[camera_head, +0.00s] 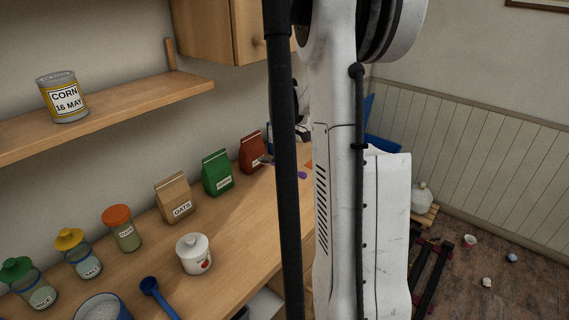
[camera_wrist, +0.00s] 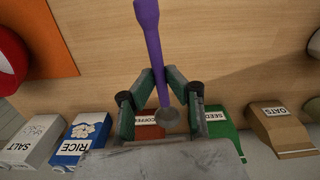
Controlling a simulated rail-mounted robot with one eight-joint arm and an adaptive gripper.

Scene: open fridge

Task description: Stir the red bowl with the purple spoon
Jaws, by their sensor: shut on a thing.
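The purple spoon (camera_wrist: 151,40) is between the fingers of my gripper (camera_wrist: 163,85) in the wrist view. The gripper is shut on its purple shaft, and a grey round part shows at the shaft's near end. In the head view a bit of the purple spoon (camera_head: 301,175) shows above the counter beside my arm, which hides most of the gripper. A red rounded thing with a pale inside (camera_wrist: 8,62), probably the red bowl, is cut off at the left edge of the wrist view, apart from the spoon. It is not seen in the head view.
An orange mat (camera_wrist: 45,38) lies on the wooden counter. Boxes and bags, including rice (camera_wrist: 85,135), coffee (camera_wrist: 150,130), seeds (camera_wrist: 217,125) and oats (camera_wrist: 280,130), line the wall. A white pot (camera_head: 194,254) and a blue spoon (camera_head: 156,295) are nearer.

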